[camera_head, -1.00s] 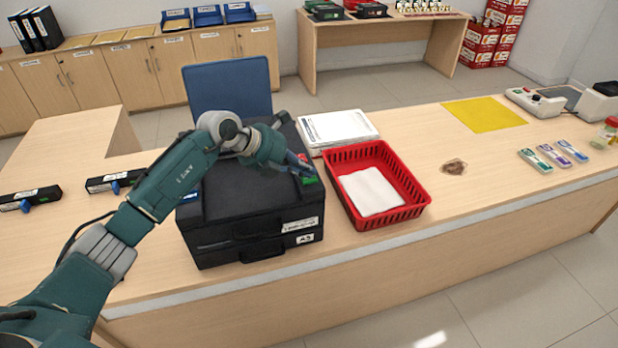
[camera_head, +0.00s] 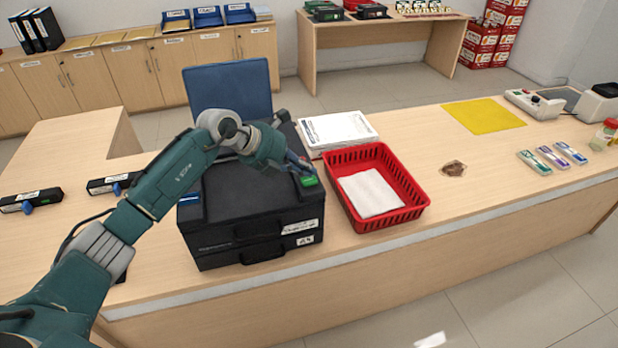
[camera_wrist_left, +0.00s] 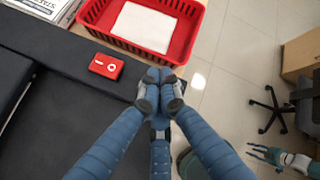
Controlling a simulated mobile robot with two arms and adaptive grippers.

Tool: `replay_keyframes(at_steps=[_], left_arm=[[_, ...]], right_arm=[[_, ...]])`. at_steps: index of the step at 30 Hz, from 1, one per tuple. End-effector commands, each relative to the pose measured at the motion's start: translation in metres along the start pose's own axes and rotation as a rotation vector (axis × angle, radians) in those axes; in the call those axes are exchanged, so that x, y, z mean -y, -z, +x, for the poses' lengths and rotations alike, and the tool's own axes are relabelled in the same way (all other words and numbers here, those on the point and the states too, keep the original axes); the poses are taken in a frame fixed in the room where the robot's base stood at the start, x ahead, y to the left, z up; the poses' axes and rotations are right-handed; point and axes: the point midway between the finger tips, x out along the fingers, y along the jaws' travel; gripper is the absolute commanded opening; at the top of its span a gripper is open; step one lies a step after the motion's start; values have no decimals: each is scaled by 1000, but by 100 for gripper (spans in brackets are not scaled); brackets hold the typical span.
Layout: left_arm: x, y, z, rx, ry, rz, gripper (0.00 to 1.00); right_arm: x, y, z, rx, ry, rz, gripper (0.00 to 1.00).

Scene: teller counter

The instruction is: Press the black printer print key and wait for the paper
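The black printer (camera_head: 255,215) stands on the counter. A green key (camera_head: 309,181) shows at its right front corner in the head view. A red switch marked I and O (camera_wrist_left: 106,66) shows on its top in the wrist view. I cannot make out a separate black print key. My left gripper (camera_head: 304,168) is over this corner, its fingertips (camera_wrist_left: 160,84) together with nothing seen between them. They hide the green key in the wrist view; contact is unclear. White paper (camera_head: 371,192) lies in the red basket (camera_head: 412,184). My right gripper (camera_wrist_left: 272,155) hangs off to the side, fingers spread.
A white paper stack (camera_head: 337,130) lies behind the basket. A blue chair (camera_head: 228,88) stands behind the printer. A dark stain (camera_head: 453,168), a yellow mat (camera_head: 484,113) and small coloured packs (camera_head: 552,156) are to the right. The counter between basket and packs is mostly clear.

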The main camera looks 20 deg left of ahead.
Motion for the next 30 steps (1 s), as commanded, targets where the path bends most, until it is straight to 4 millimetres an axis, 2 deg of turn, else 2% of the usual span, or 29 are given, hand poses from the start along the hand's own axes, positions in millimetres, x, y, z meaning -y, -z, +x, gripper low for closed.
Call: replay_keyframes(at_steps=[8,24,30], left_arm=[[1,-1,-1,1,0,0,0],[25,-25,-34,2,0,1,0],[25,-26,-35,1,0,0,0]], right_arm=[[0,0,0,0,0,0,40],[0,3,-33,0,0,1,40],[0,3,-33,0,0,1,40]])
